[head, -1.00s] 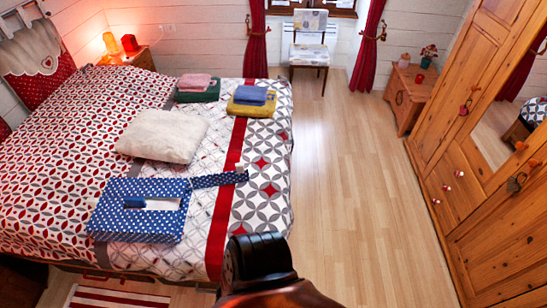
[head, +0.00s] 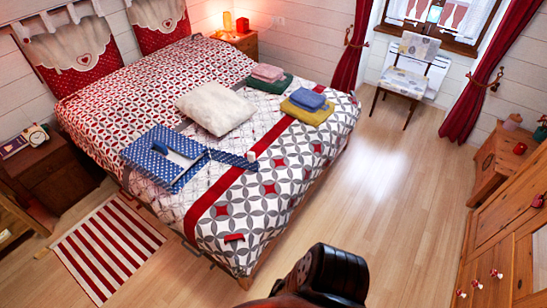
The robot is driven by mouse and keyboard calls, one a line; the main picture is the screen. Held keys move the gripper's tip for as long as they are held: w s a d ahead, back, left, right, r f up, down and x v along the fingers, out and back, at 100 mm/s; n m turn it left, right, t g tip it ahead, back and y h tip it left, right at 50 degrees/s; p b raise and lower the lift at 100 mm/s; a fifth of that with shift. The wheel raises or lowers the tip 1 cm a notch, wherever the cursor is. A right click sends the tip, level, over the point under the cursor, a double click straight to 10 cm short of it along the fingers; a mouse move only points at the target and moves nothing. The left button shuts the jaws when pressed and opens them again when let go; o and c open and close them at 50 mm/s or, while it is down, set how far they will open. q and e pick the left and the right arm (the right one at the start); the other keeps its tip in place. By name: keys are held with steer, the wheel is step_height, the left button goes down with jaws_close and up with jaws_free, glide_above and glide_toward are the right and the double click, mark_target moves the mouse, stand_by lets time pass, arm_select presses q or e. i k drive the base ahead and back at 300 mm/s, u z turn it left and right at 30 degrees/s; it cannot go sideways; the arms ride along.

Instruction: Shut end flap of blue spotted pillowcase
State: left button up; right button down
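The blue spotted pillowcase (head: 143,162) lies flat on the bed, left of the middle of the head view. A white area shows in an opening at its middle, with a small blue piece beside it. Its end flap (head: 232,159) stretches out to the right, flat on the bedspread, with a small white object near its tip. A dark, rounded part of my own arm shows at the bottom of the view, well apart from the pillowcase. No gripper fingers are visible.
A cream pillow (head: 215,108) lies behind the pillowcase. Folded towels, including a yellow one (head: 305,112), lie farther back on the bed (head: 290,190). A striped rug (head: 105,245) lies at left; wooden floor is clear at right.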

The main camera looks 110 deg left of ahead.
mark_target(250, 162)
steer(key=u, duration=1.3)
